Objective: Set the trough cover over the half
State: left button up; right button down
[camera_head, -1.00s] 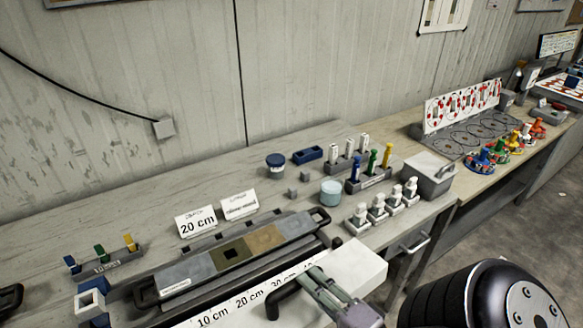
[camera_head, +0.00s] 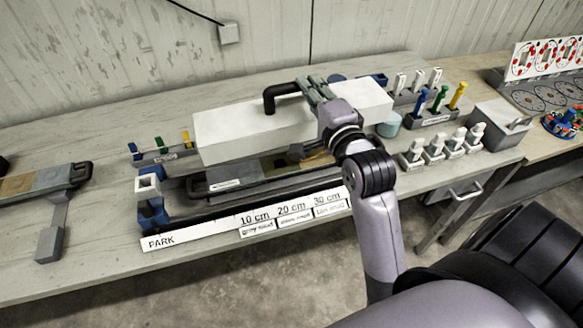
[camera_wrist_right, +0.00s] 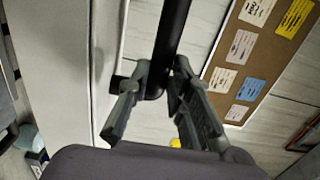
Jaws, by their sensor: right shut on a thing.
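The trough cover (camera_head: 240,130) is a long white box with a black handle (camera_head: 284,92) on top. My right gripper (camera_head: 314,90) is shut on that handle; in the right wrist view the black bar (camera_wrist_right: 172,45) runs between its fingers (camera_wrist_right: 158,92), with the pale cover (camera_wrist_right: 60,65) at the left. The cover appears to be held above the half (camera_head: 225,182), a grey tray with dark and brown sections in the trough rack. The cover and my arm hide much of the half, and I cannot tell the gap between them. My left gripper is not in view.
A blue and white block (camera_head: 149,190) stands at the rack's left end, behind a PARK and centimetre label strip (camera_head: 190,236). Coloured and white pegs in holders (camera_head: 430,118) and a grey box (camera_head: 498,125) stand at right. Another tray (camera_head: 50,180) lies at left.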

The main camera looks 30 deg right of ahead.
jog(key=r, duration=0.1)
jog(key=w+r, duration=0.1)
jog(key=r, duration=0.1)
jog(key=w+r, duration=0.1)
jog(key=r, duration=0.1)
jog(key=shift+w+d, duration=0.2)
notch_tip(320, 180, down, 20)
jog(key=shift+r, duration=0.2)
jog(key=shift+f+b, duration=0.4)
jog(key=shift+f, duration=0.2)
jog(key=c, duration=1.4)
grip_release()
jog(key=shift+c, duration=0.2)
